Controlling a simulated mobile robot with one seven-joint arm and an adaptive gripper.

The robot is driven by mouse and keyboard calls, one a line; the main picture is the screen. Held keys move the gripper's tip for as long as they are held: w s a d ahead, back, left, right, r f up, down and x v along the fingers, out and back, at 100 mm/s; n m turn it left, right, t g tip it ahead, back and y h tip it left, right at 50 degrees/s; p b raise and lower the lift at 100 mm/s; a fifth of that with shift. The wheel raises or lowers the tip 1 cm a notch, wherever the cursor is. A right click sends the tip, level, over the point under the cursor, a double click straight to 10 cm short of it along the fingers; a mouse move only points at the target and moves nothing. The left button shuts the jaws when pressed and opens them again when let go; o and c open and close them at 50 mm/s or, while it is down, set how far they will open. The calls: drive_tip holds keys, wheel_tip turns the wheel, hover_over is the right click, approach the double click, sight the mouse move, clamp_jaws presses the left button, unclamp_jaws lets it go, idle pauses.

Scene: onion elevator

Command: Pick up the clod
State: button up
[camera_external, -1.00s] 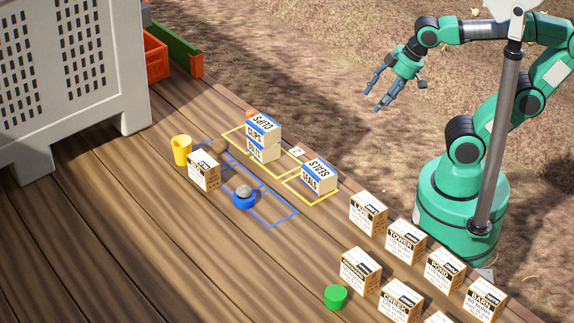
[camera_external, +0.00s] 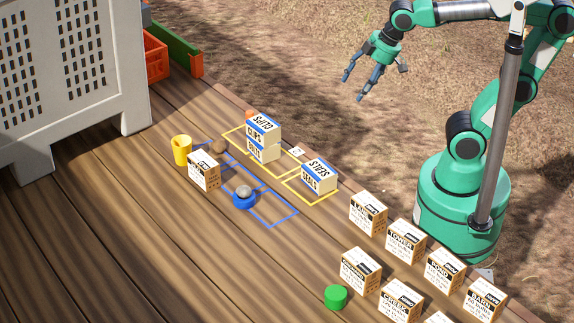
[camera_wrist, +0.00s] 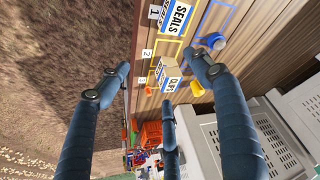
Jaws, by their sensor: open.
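A grey lump (camera_external: 244,191) sits on top of a blue cup (camera_external: 244,202); both also show in the wrist view, at the grey lump (camera_wrist: 217,41). I cannot make out the brown lump there.
A SEALS box (camera_external: 318,176) stands at the deck edge. Several labelled boxes (camera_external: 405,239) and a green cup (camera_external: 335,297) are nearer my base. A large grey crate (camera_external: 135,75) fills the upper left.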

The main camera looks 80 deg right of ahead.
drive_tip(key=w+d+r+n+g+p, duration=0.1)
drive_tip(key=w+r+n+p, duration=0.2)
drive_tip(key=w, duration=0.9)
drive_tip(key=n+g+p, duration=0.4)
drive_tip(key=n+p, duration=0.5)
hover_over(218, 141)
wheel_tip(218, 141, down, 21)
drive_tip(key=shift+s+d+r, duration=0.1)
drive_tip(key=shift+d+r, duration=0.05)
drive_tip(key=shift+f+p, duration=0.4)
drive_tip(key=shift+f, duration=3.9)
drive_tip(key=shift+f+p, duration=0.5)
drive_tip(key=shift+f, duration=2.05)
